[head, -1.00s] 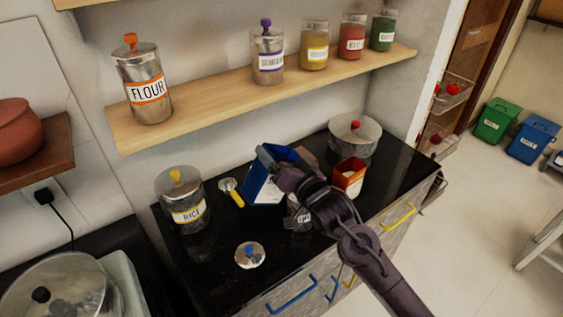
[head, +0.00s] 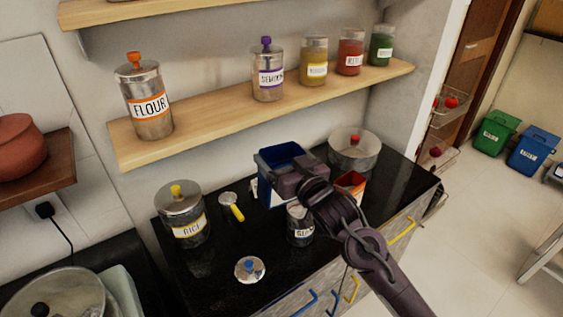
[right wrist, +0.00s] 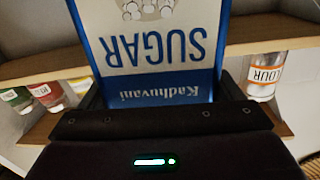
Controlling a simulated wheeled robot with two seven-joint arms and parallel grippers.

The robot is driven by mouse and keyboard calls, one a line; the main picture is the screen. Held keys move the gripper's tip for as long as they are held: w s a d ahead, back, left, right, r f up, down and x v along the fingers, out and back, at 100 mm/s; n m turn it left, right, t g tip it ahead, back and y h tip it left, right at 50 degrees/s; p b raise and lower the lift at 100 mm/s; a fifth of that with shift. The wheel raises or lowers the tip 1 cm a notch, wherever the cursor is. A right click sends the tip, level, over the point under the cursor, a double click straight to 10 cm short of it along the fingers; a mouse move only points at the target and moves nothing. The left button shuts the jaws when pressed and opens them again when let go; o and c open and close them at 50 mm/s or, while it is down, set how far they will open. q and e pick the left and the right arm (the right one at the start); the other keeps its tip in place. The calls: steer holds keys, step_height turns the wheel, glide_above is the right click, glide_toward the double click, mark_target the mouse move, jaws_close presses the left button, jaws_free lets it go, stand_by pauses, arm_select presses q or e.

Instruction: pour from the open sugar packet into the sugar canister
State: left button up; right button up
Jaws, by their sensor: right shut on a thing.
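The blue and white sugar packet (head: 264,191) is held over the dark counter, close to upright, with its open top facing up. My right gripper (head: 290,181) is shut on it. In the right wrist view the packet (right wrist: 155,50) fills the middle between the fingers, its SUGAR lettering upside down. A glass canister (head: 300,227) with a partly readable label, apparently the sugar canister, stands below and slightly right of the packet. My gripper hides its mouth. A lid with a blue knob (head: 250,269) lies on the counter in front. My left gripper is not in view.
A rice canister (head: 183,215) and a yellow-handled scoop (head: 231,206) stand left of the packet. An orange-red packet (head: 351,182) and a steel pot (head: 354,153) are at right. A wooden shelf (head: 210,112) with several jars runs behind.

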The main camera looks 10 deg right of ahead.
steer(key=shift+w+r+n, duration=0.1)
steer(key=shift+n, duration=0.2)
steer(key=shift+r, duration=0.15)
steer(key=shift+n, duration=0.3)
step_height(320, 180, up, 5)
steer(key=p, duration=0.4)
steer(key=shift+f, duration=0.25)
